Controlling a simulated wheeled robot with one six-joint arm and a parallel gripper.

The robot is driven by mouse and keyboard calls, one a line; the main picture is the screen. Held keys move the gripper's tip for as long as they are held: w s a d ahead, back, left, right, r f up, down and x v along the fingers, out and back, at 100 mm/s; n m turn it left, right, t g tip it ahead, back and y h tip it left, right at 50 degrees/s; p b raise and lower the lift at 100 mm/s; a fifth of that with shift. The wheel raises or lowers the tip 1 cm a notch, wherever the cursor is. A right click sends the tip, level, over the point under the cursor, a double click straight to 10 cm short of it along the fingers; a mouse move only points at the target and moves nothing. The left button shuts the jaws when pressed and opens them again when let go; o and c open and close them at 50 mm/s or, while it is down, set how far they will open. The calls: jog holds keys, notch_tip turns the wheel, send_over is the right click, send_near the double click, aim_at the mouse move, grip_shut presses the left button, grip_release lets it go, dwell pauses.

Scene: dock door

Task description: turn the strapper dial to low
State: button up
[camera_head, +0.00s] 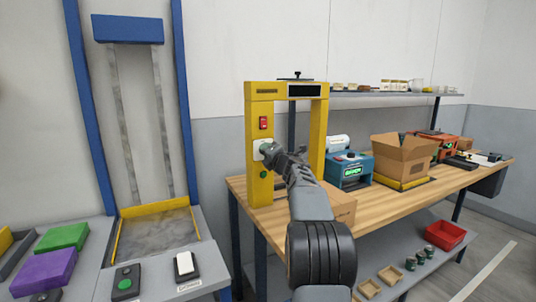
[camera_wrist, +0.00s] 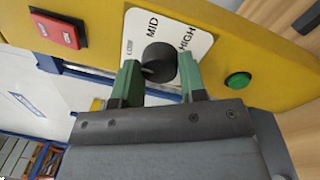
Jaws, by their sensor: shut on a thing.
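The strapper (camera_head: 260,100) is a yellow arch standing at the left end of the wooden workbench. Its dial (camera_wrist: 160,58) is a black round knob on a white plate (camera_wrist: 136,24) marked LOW, MID and HIGH. In the head view, the plate (camera_head: 257,148) is partly hidden behind my gripper (camera_head: 269,150). In the wrist view, the green fingers of my gripper (camera_wrist: 158,74) stand on both sides of the knob and are shut on it. I cannot tell which mark the knob points to.
A red rocker switch (camera_wrist: 58,30) and a green button (camera_wrist: 237,82) flank the dial plate. On the workbench (camera_head: 376,200) stand a blue device (camera_head: 349,171) and an open cardboard box (camera_head: 402,155). A shelf of small items hangs behind.

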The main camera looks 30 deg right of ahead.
jog(key=o, duration=0.9)
jog(key=s, duration=0.4)
jog(key=s+a+b, duration=0.1)
jog(key=s, duration=0.4)
jog(key=s+f+b, duration=0.1)
jog(key=s, duration=0.3)
jog(key=shift+s+a, duration=0.15)
jog(key=shift+s, duration=0.2)
